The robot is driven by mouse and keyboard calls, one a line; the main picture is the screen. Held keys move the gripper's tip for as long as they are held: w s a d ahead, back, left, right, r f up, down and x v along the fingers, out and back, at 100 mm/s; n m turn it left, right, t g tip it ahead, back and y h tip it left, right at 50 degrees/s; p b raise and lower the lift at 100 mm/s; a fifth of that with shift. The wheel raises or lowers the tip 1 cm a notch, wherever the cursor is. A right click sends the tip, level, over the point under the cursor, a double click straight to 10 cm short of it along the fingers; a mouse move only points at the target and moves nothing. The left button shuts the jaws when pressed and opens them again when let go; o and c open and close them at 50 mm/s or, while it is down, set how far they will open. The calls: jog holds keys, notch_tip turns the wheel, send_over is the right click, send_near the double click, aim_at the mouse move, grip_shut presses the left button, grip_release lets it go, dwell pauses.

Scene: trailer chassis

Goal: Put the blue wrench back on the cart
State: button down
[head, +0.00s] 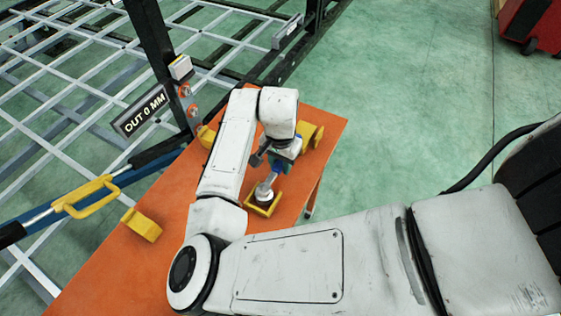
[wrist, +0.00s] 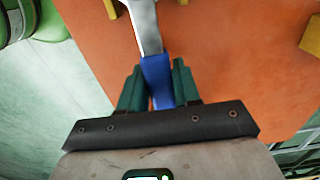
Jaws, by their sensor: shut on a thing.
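The blue wrench has a silver shaft (head: 265,190) and a blue handle (wrist: 156,70). My gripper (head: 280,162) is shut on the blue handle, with a green finger on each side in the wrist view (wrist: 157,84). The wrench's silver end reaches over a yellow holder (head: 263,207) on the orange cart top (head: 190,190). Pieces of yellow flank the silver part at the top of the wrist view. I cannot tell whether the wrench touches the holder or the cart top. The far end of the wrench is cut off in the wrist view.
Other yellow holders stand on the cart, one at the front left (head: 141,225) and one behind my gripper (head: 312,135). A dark post with an "OUT 0 MM" sign (head: 141,112) and a yellow-handled bar (head: 90,196) border the cart's left. Green floor (head: 420,110) is open at right.

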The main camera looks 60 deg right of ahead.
dwell(0.3)
jog(key=c, duration=0.7)
grip_release()
jog(key=shift+o, duration=0.3)
jog(key=o, duration=0.4)
jog(key=shift+r+p, duration=3.6)
jog(key=shift+r, duration=0.45)
